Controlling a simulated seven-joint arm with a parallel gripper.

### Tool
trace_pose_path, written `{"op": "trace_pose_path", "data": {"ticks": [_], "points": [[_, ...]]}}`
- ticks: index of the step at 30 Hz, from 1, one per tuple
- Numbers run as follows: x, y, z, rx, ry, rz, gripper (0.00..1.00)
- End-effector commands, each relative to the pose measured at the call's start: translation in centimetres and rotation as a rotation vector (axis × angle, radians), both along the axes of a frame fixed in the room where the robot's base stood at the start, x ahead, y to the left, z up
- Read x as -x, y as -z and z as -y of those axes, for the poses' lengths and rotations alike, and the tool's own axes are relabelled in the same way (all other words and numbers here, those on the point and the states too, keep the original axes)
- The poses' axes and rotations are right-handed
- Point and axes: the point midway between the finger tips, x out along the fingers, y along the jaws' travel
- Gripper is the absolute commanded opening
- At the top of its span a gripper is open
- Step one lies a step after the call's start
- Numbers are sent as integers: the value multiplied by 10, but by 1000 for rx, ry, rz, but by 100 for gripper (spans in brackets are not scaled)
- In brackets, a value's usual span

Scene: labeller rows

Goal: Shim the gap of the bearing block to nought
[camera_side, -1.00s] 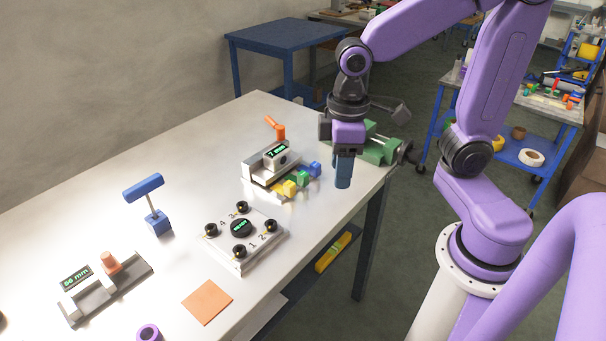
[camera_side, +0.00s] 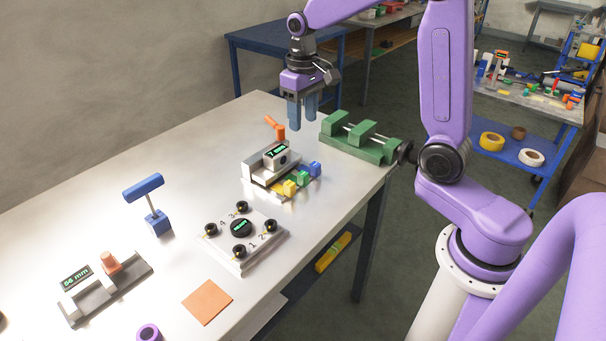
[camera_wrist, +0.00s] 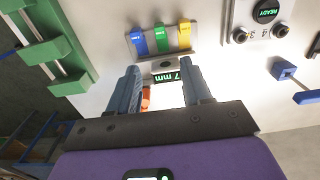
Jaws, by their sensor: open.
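The bearing block (camera_side: 258,165) is a grey and white fixture near the back of the white table. Its display (camera_side: 278,151) reads 7 mm, and the wrist view shows the same display (camera_wrist: 165,77). An orange lever (camera_side: 274,127) stands at its back. Blue (camera_side: 315,168), green (camera_side: 303,179) and yellow (camera_side: 289,188) tabbed shims lie side by side in a rack at its front right; the wrist view also shows the blue (camera_wrist: 139,43), green (camera_wrist: 162,39) and yellow (camera_wrist: 184,35) ones. My gripper (camera_side: 303,122) is open and empty, above and behind the block, fingers pointing down.
A green vise (camera_side: 365,140) stands right of the block at the table edge. A white panel with several black knobs (camera_side: 241,229), a blue T-shaped stand (camera_side: 152,205), a gauge reading 56 mm (camera_side: 76,278) and an orange square (camera_side: 207,302) lie toward the front. The back-left tabletop is clear.

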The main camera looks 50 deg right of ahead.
Motion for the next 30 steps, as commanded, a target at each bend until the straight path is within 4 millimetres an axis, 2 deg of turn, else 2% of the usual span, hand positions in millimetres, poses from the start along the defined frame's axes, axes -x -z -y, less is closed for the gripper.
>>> {"op": "trace_pose_path", "data": {"ticks": [5,24,30], "points": [[0,15,1,0,2,-4,49],[1,132,0,0,0,-6,49],[1,159,0,0,1,-3,49]]}}
